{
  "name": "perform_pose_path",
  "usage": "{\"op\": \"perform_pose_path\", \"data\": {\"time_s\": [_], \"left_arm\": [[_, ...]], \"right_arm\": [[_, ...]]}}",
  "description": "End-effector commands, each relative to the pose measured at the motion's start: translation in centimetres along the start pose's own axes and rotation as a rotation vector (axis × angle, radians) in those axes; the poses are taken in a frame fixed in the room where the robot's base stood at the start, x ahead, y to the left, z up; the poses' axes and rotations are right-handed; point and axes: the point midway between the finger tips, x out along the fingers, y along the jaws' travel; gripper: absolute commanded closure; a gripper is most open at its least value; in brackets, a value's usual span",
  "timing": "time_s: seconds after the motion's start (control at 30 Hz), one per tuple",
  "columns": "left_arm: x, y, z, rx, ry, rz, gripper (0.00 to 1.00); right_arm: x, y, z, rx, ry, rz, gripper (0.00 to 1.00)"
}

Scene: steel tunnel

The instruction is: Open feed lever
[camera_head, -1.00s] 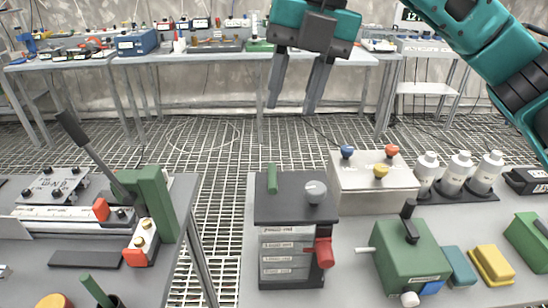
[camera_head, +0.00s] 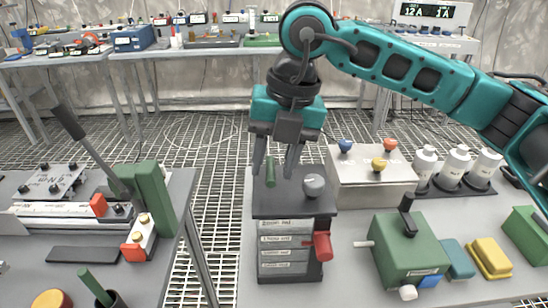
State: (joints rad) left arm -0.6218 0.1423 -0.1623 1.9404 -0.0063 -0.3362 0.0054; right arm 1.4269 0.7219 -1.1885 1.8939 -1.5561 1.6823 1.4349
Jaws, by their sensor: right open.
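A dark box (camera_head: 262,208) with pale label strips on its front stands at the left end of the right-hand bench. On its top are an upright green lever (camera_head: 271,178) and a round grey knob (camera_head: 314,185). A red handle (camera_head: 322,245) sits on its right front side. The labels are too small to read, so I cannot tell which part is named the feed lever. My right gripper (camera_head: 274,172) is open and points down over the box top, its fingertips on either side of the green lever in the picture. I cannot tell whether it touches. My left gripper is not in view.
Right of the box are a metal box with coloured knobs (camera_head: 372,185), white bottles (camera_head: 455,165), a green machine (camera_head: 405,250) and a yellow block (camera_head: 490,258). The left bench (camera_head: 180,205) carries a long black lever (camera_head: 85,140). A gap separates the benches.

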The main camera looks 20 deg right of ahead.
Motion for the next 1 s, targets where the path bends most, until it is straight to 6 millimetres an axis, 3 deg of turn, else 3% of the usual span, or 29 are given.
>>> {"op": "perform_pose_path", "data": {"time_s": [0.23, 0.63, 1.0], "left_arm": [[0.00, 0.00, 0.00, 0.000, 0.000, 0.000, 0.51], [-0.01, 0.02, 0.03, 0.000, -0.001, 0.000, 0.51], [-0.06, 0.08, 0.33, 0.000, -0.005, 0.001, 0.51]], "right_arm": [[0.03, 0.03, -0.01, -0.001, 0.000, 0.000, 0.61], [0.00, 0.03, -0.01, -0.001, 0.000, 0.000, 0.99], [0.01, -0.02, 0.02, -0.014, 0.003, 0.001, 1.00]]}}
